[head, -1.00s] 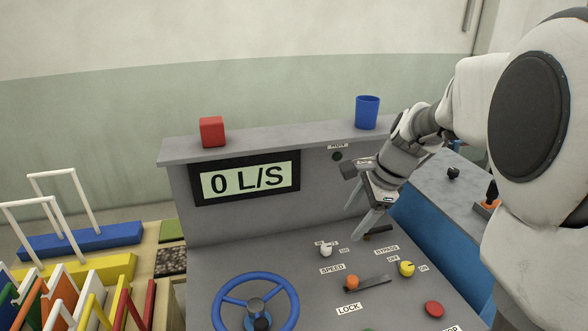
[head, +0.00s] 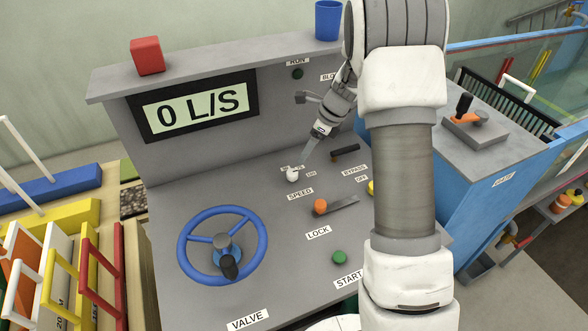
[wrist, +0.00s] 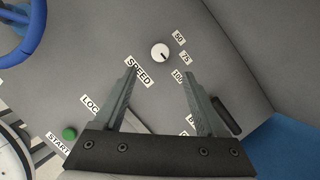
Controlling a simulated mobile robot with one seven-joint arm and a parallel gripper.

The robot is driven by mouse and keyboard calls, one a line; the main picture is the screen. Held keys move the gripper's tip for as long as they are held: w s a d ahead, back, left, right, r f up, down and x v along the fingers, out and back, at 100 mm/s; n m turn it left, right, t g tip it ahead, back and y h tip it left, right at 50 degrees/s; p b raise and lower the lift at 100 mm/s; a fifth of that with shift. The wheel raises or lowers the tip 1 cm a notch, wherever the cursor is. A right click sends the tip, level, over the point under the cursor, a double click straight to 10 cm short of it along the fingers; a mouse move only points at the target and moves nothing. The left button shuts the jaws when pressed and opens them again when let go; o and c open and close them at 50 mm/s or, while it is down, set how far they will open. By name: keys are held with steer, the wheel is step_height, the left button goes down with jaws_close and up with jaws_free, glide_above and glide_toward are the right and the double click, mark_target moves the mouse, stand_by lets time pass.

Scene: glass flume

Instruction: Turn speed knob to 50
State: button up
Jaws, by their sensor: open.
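The small white speed knob (head: 292,174) stands on the sloped grey console, just above the SPEED label (head: 300,194). In the wrist view the knob (wrist: 160,53) shows a dark pointer mark toward the lower right. Labels 50 (wrist: 179,37), 75 (wrist: 185,57) and 100 (wrist: 177,76) sit to its right. My gripper (head: 307,158) is near the knob at its upper right. In the wrist view my gripper (wrist: 160,70) is open and empty, with the knob just beyond the gap between the fingertips. I see no contact.
The display (head: 194,104) reads 0 L/S. A blue valve wheel (head: 262,240), an orange-tipped lock lever (head: 320,207), a dark bypass lever (head: 345,153) and a green start button (head: 339,257) surround the knob. A red block (head: 147,56) and blue cup (head: 328,20) stand on the ledge.

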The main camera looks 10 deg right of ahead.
mark_target(293, 172)
steer(key=x, duration=1.1)
steer(key=shift+w+r, duration=0.1)
jaws_close()
